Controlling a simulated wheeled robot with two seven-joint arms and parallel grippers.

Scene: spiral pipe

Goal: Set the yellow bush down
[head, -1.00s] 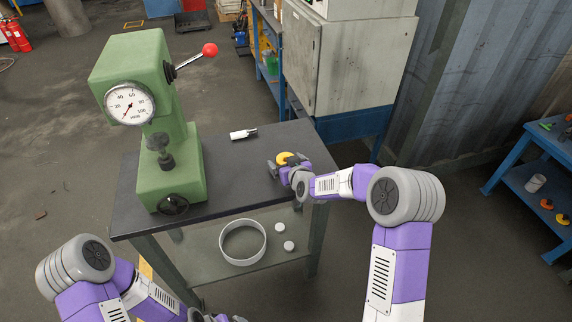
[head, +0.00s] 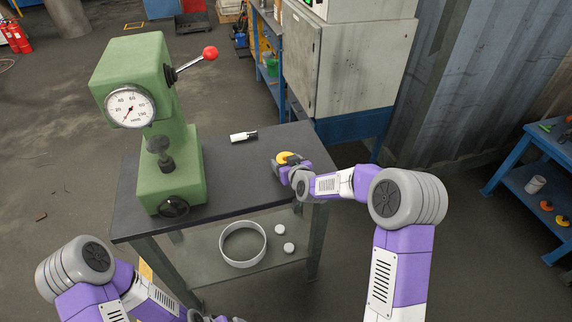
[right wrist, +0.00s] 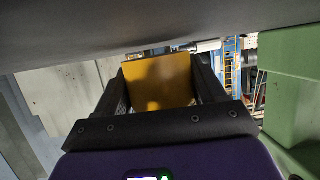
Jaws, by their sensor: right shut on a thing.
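The yellow bush (head: 284,157) is at the right end of the dark tabletop, between the fingers of my right gripper (head: 286,162). In the right wrist view the yellow bush (right wrist: 160,82) fills the space between the two dark fingers, and the right gripper (right wrist: 160,88) is shut on it. The bush is low at the tabletop; I cannot tell whether it touches it. My left gripper (head: 215,318) shows only partly at the bottom edge of the head view, too cut off to judge its jaws.
The worktable (head: 235,185) carries a green press (head: 165,130) with a dial at the left and a small white-and-black object (head: 243,136) at the back. A white ring (head: 243,244) and two white discs lie on the shelf below. The tabletop's middle is clear.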

